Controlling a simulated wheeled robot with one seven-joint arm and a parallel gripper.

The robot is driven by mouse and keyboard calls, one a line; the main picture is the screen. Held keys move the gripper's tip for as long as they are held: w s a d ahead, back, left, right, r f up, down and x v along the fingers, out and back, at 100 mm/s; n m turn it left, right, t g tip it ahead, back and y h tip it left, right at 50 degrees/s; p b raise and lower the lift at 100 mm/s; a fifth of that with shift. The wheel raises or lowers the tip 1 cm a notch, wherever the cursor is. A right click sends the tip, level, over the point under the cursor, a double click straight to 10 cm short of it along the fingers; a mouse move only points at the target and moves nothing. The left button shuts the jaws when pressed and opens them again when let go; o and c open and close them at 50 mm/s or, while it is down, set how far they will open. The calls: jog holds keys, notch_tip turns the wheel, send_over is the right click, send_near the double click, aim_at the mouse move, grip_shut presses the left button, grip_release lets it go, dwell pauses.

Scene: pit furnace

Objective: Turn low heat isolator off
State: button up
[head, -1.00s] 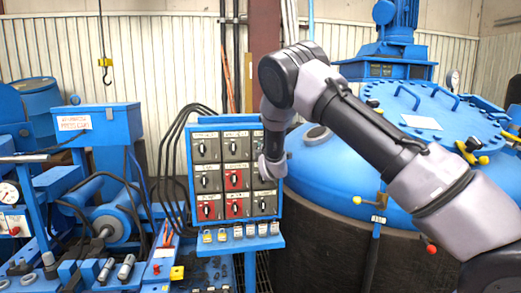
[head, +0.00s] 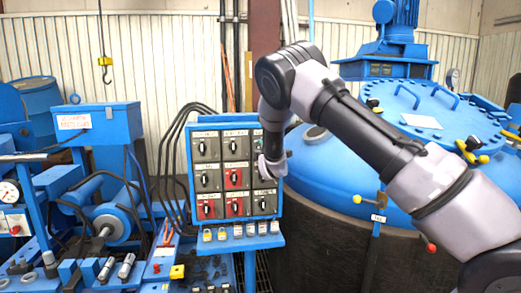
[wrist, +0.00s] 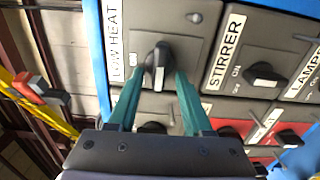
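The low heat isolator (wrist: 157,62) is a dark rotary knob on a grey plate, beside a white "LOW HEAT" label (wrist: 115,40) in the wrist view. The label reads sideways there. My gripper (wrist: 160,74) has its two teal fingers on either side of this knob, with the fingertips apart. Whether either fingertip touches the knob is hard to tell. In the head view my gripper (head: 262,165) is at the right column of the blue switch panel (head: 280,207). My wrist hides part of that column, including the low heat knob.
The stirrer isolator (wrist: 262,75) is close beside the low heat one. Several grey and red switches fill the panel, with padlocks (head: 237,230) on a shelf below. The blue furnace lid (head: 335,175) stands right of the panel, machinery left.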

jog(key=v, duration=1)
jog(key=shift+s, duration=0.4)
jog(key=shift+d, duration=0.1)
jog(key=d+r+m+g+h, duration=0.25)
jog(key=d+r+m, duration=0.45)
jog(key=d, duration=0.4)
jog(key=s+d+r+m+g, duration=0.3)
jog(key=s+d+r+m, duration=0.4)
jog(key=d, duration=0.4)
jog(key=s+d+r+m+g, duration=0.1)
jog(key=s+d+m, duration=0.2)
jog(key=s, duration=0.7)
jog(key=s+d+r+m+g, duration=0.2)
jog(key=s+d+m, duration=0.1)
jog(key=s, duration=0.7)
jog(key=s+d+r+m+g, duration=0.1)
jog(key=s+d+m, duration=0.2)
jog(key=s, duration=0.8)
jog(key=m, duration=0.2)
jog(key=shift+d+m+g, duration=0.3)
jog(key=shift+g, duration=0.05)
